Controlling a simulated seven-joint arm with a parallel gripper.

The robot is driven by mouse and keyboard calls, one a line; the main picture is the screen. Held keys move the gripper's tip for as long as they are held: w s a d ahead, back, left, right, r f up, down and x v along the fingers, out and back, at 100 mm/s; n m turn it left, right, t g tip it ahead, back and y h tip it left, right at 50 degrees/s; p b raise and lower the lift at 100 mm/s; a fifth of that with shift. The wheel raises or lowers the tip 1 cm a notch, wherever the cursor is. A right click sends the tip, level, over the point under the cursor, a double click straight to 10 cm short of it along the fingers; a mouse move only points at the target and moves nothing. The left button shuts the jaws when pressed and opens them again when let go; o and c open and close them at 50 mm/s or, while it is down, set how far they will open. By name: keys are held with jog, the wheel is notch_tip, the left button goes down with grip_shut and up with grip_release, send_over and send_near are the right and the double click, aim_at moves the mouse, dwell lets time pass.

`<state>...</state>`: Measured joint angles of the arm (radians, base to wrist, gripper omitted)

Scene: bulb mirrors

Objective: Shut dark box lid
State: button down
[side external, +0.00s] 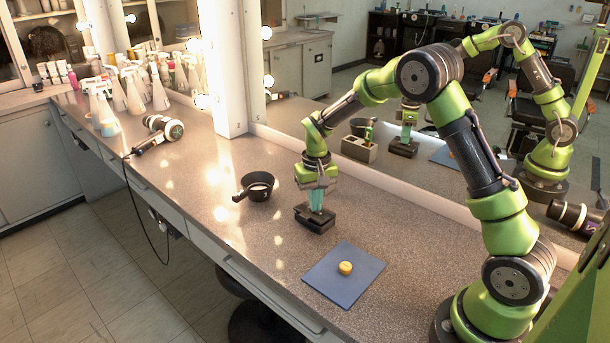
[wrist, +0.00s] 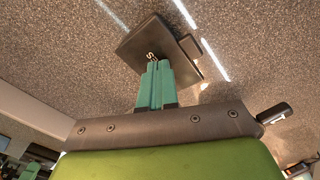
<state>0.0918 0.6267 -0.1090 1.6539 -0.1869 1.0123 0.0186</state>
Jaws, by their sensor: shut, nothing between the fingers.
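The dark box (side external: 315,223) stands on the speckled counter. Its dark, flat top also fills the upper middle of the wrist view (wrist: 143,40), with a small block-like part at its right edge. The lid looks low and roughly level over the box, but I cannot tell whether it is fully closed. My gripper (side external: 316,208) points down with its teal fingers together and empty. The fingertips (wrist: 156,66) are at or just above the top of the box; contact is unclear. They hide a small part of the lid beside a pale mark.
A black bowl with a handle (side external: 250,194) stands left of the box. A blue mat (side external: 325,283) with a yellow round piece (side external: 345,268) lies nearer the front edge. A hair dryer (side external: 160,130) and several bottles are farther left. A mirror (side external: 385,170) runs behind the counter.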

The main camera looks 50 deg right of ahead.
jog(key=shift+f, duration=0.3)
jog(key=shift+r, duration=0.1)
notch_tip(320, 180, up, 8)
dwell(0.8)
jog(key=s+a+r+n+t+y, duration=0.1)
jog(key=s+a+r+t, duration=0.2)
jog(key=s, duration=0.7)
jog(key=s+a+r+n+t+y, duration=0.1)
jog(key=s+a+r+t, duration=0.3)
jog(key=s+a+r, duration=0.4)
jog(key=s+r, duration=0.1)
jog(key=s, duration=0.2)
jog(key=shift+s+r, duration=0.25)
jog(key=shift+r, duration=0.15)
